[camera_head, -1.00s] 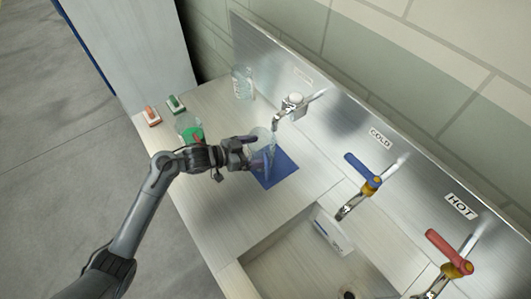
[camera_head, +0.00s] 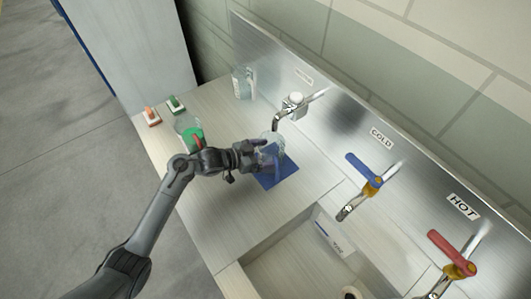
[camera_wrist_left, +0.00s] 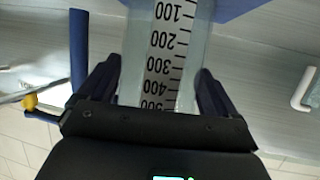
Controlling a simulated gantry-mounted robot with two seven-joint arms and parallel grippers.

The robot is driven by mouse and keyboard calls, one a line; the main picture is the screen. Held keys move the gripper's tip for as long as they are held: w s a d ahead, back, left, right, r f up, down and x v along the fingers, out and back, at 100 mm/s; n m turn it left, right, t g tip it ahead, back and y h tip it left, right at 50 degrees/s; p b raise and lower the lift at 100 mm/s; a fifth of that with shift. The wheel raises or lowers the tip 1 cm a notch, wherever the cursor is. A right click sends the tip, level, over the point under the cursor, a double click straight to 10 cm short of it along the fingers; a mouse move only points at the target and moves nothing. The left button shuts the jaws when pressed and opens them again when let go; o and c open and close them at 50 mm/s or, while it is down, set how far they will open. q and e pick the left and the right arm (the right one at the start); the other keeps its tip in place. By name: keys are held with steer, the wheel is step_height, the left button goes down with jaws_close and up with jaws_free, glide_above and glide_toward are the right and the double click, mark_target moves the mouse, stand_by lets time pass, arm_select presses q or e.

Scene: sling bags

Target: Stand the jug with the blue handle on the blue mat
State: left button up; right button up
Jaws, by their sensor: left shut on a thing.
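My left gripper (camera_head: 262,153) is shut on a clear jug (camera_head: 274,142). In the left wrist view the jug (camera_wrist_left: 165,60) sits between the two fingers, its scale marked 100 to 500. The handle of this jug is not clear in either view, so its colour cannot be told. The blue mat (camera_head: 284,178) lies on the counter under the gripper and jug, partly covered by them. A corner of the mat (camera_wrist_left: 232,8) shows beside the jug's base in the left wrist view. I cannot tell whether the base touches it. My right gripper is not in view.
A tap (camera_head: 281,119) stands close behind the jug. Another clear vessel (camera_head: 243,82) stands at the back. A clear vessel with green (camera_head: 187,127) is left of my arm. The sink (camera_head: 300,262), blue-levered tap (camera_head: 364,175) and red-levered tap (camera_head: 454,254) are to the right.

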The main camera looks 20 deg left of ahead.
arm_select(q)
steer(key=shift+f, duration=0.1)
steer(key=o, duration=0.8)
